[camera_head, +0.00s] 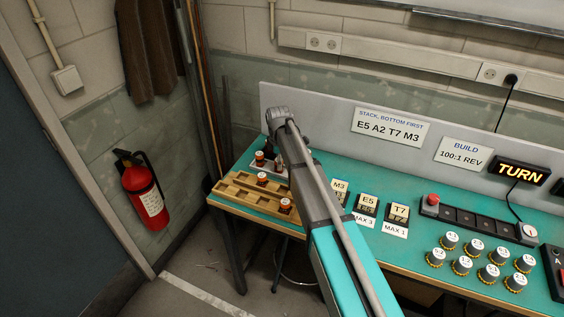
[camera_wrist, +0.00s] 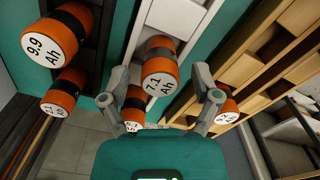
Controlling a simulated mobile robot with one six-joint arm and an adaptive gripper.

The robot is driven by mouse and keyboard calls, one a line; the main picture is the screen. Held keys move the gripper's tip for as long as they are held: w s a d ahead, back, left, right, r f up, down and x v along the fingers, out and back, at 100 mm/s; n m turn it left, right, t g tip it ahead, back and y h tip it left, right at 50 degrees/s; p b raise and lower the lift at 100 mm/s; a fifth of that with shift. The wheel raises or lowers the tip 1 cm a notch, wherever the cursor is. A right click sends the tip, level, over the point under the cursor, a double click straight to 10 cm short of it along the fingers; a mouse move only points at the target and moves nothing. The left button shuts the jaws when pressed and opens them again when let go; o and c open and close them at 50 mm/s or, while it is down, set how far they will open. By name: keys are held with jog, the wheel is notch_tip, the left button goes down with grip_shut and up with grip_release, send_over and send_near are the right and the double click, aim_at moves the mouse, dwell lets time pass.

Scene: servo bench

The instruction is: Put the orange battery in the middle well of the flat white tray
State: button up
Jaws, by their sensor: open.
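Several orange-and-black batteries stand upright with white labelled tops. One marked 7.1 Ah (camera_wrist: 160,65) stands at the flat white tray (camera_wrist: 176,14). In the head view the tray (camera_head: 252,167) lies at the bench's left end, partly behind my arm. My gripper (camera_wrist: 162,82) is open above the 7.1 Ah battery, whose top shows between the fingers; I see no grip on it. Another battery (camera_wrist: 135,101) stands near the left finger, its lower part hidden. I cannot tell the tray's middle well from the others.
A wooden tray (camera_head: 239,190) with batteries (camera_head: 285,205) lies at the bench's front left edge. A dark rack beside the white tray holds a 9.9 Ah battery (camera_wrist: 65,25) and another (camera_wrist: 68,82). Labelled blocks (camera_head: 368,202) stand to the right of my arm.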

jog(key=shift+r, duration=0.15)
notch_tip(320, 180, up, 12)
jog(key=p, duration=1.2)
dwell(0.7)
jog(key=s+d+m, duration=1.9)
jog(key=s+d, duration=0.5)
jog(key=s, duration=0.1)
jog(key=shift+s, duration=0.3)
